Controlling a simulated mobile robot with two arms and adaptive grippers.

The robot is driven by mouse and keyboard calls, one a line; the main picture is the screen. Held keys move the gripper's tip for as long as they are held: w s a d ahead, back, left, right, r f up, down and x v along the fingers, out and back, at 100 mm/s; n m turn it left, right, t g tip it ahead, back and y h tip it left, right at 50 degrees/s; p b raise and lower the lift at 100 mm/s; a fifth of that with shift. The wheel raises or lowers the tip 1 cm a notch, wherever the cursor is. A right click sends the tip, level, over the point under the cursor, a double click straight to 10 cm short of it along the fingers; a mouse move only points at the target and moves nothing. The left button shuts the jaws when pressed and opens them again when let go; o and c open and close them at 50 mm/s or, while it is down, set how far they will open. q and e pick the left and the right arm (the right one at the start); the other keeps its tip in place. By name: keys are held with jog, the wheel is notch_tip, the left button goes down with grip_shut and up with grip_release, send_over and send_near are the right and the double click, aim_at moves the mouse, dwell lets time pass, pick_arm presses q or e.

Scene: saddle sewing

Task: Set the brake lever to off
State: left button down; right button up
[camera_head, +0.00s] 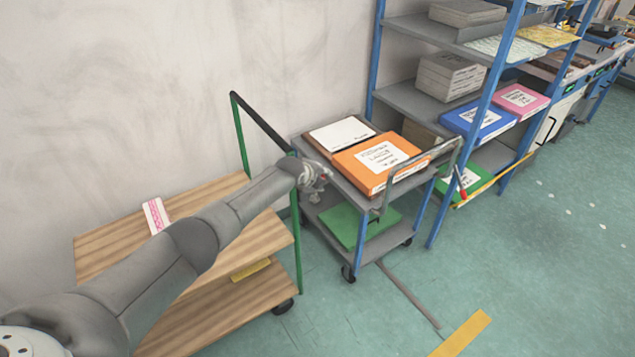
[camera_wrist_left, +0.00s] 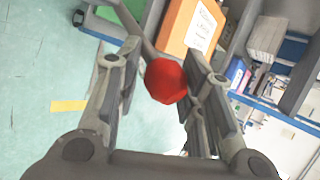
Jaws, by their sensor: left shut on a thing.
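A red, faceted knob (camera_wrist_left: 166,80) shows between the fingers of my left gripper in the left wrist view; I take it for the brake lever's end. My left gripper (camera_wrist_left: 160,95) is shut on it. The knob looks close against the right finger. In the head view my left gripper (camera_head: 318,176) is at the near left side of the grey cart (camera_head: 355,197). My right gripper is not in view.
The cart carries an orange box (camera_head: 372,160) and a white-topped box (camera_head: 342,134). A wooden cart (camera_head: 105,250) with a green post stands left of it. A blue-framed shelf (camera_head: 410,100) stands behind to the right. The green floor (camera_head: 545,290) at front right is mostly clear.

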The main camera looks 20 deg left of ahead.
pick_arm(q)
jog(key=shift+w+a+r, duration=0.3)
jog(key=shift+w+r, duration=0.1)
jog(key=shift+r, duration=0.2)
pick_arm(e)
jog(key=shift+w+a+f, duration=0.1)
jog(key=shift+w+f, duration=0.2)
pick_arm(q)
jog(key=shift+a, duration=0.1)
jog(key=c, duration=1.2)
grip_release()
jog(key=shift+o, duration=0.5)
jog(key=shift+s+f, duration=0.1)
jog(key=shift+f, duration=0.1)
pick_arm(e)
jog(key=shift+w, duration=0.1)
pick_arm(q)
jog(key=shift+s, duration=0.1)
jog(key=v, duration=1.2)
jog(key=shift+w+a, duration=0.2)
jog(key=shift+r, duration=0.1)
